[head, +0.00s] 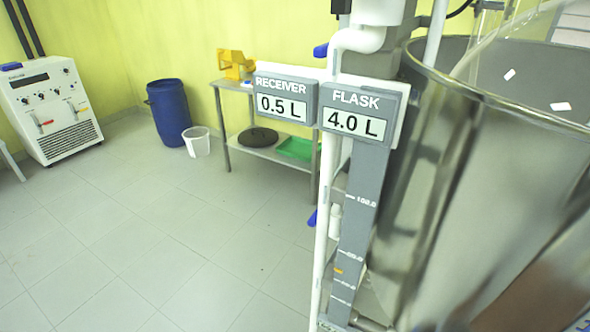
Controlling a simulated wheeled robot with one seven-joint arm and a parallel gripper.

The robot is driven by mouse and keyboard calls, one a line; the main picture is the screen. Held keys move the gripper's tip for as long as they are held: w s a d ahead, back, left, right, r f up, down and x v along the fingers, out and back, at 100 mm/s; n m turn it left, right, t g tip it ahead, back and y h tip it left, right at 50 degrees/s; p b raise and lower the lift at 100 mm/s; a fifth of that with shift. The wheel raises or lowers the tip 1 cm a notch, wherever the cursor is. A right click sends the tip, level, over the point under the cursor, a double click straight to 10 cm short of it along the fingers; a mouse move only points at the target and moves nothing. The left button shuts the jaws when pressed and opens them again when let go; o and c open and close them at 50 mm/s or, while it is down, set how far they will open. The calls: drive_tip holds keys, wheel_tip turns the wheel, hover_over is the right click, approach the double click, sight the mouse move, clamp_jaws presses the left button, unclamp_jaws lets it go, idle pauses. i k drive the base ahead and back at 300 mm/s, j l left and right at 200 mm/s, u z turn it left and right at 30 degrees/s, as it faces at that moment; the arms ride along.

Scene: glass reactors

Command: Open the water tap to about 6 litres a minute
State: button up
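A blue handle (321,50) juts out left of the white pipe near the top, above the display signs. A second blue handle (312,218) shows lower down beside the same pipe. I cannot tell which of them is the water tap, nor how far either is turned. A grey upright scale (362,190) with white marks runs down behind the pipe; its numbers are mostly too small to read. A small orange mark (338,270) sits low on it, and I cannot tell if it is a flow float. My gripper is not in view.
Signs read RECEIVER 0.5 L (283,98) and FLASK 4.0 L (360,112). A large shiny vessel (480,190) fills the right side. A white machine (48,110), blue barrel (171,112), white bucket (197,142) and metal table (228,130) stand behind. The left floor is clear.

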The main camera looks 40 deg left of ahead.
sight(312, 222)
drive_tip(key=j+u, duration=0.1)
drive_tip(key=j, duration=1.1)
drive_tip(key=j+u, duration=0.1)
drive_tip(key=j, duration=1.1)
drive_tip(key=i+j, duration=0.15)
drive_tip(key=j, duration=0.15)
drive_tip(key=i+j, duration=0.2)
drive_tip(key=j, duration=0.15)
drive_tip(key=i+j, duration=0.15)
drive_tip(key=j, duration=0.15)
drive_tip(key=i+j, duration=0.1)
drive_tip(key=i+z, duration=0.05)
drive_tip(key=i, duration=0.05)
